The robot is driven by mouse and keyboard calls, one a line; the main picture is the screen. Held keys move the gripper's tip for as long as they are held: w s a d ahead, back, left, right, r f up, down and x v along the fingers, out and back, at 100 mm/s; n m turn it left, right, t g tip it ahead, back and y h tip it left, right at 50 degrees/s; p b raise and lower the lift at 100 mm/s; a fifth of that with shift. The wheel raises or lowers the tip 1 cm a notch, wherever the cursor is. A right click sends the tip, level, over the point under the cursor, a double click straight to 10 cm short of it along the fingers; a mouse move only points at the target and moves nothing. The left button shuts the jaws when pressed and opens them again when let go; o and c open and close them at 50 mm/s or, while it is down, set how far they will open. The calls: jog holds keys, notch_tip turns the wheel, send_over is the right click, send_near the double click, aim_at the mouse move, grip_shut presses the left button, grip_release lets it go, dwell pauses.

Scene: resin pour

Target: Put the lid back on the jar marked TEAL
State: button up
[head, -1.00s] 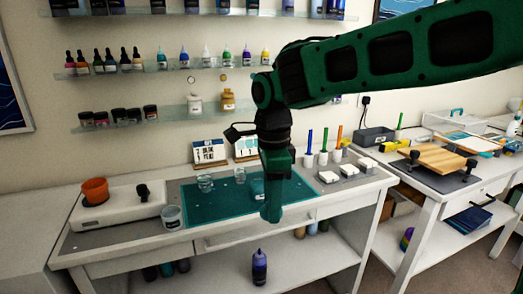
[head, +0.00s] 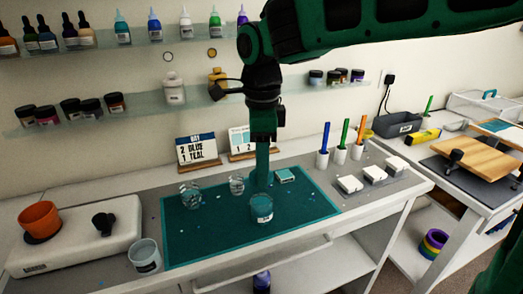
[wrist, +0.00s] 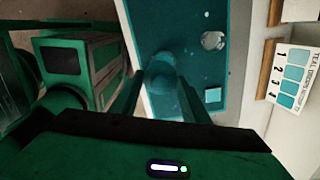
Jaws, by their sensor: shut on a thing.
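The labelled jar (head: 262,212) stands upright on the teal mat (head: 205,245), near its middle. My gripper (head: 261,190) points straight down at the jar's top, its fingertips at about rim height. It is shut on a round teal piece (wrist: 162,76), which looks like the lid and shows between the fingers in the wrist view. The fingers hide much of it in the head view. I cannot tell whether the lid touches or sits on the jar. The label is too small to read.
Two clear cups (head: 190,194) (head: 237,185) and a small teal block (head: 285,175) are close by on the mat. A grey-white cup (head: 145,255) stands at the front left, beside a white device with an orange cup (head: 39,219). Cards stand behind the mat; white blocks lie to the right.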

jog(key=shift+w+f, duration=0.1)
jog(key=shift+w, duration=0.3)
jog(key=shift+f, duration=0.15)
jog(key=shift+d+f, duration=0.1)
jog(key=shift+f, duration=2.8)
jog(key=shift+f, duration=0.2)
jog(key=o, duration=1.1)
jog(key=shift+o, duration=0.5)
